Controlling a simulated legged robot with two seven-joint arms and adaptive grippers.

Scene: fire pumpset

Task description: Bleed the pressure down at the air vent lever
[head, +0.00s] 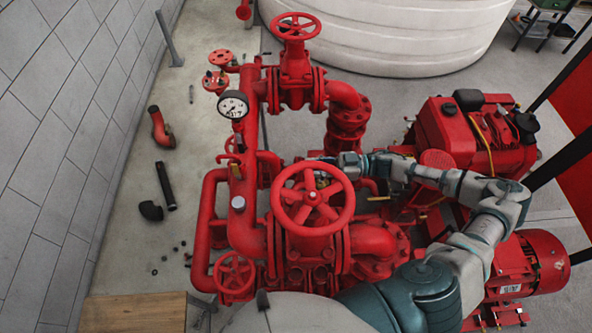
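The red pump pipework stands in the middle of the head view. Small yellow levers show on it, one on the left pipe below the pressure gauge (233,106) and another yellow handle (378,198) right of the large handwheel. I cannot tell for certain which is the air vent lever. My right arm comes in from the lower right and reaches left across the pump. Its gripper (322,162) is just behind the large red handwheel (313,199), close to the pipework. The fingers are small and partly hidden, so their opening and any contact are unclear. My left gripper is out of view.
A second red handwheel (297,26) tops the rear valve, and a small one (234,273) sits low at left. A red engine (470,135) and motor (535,262) stand at right. Loose pipe pieces (166,185) lie on the left floor. A white tank (390,35) stands behind.

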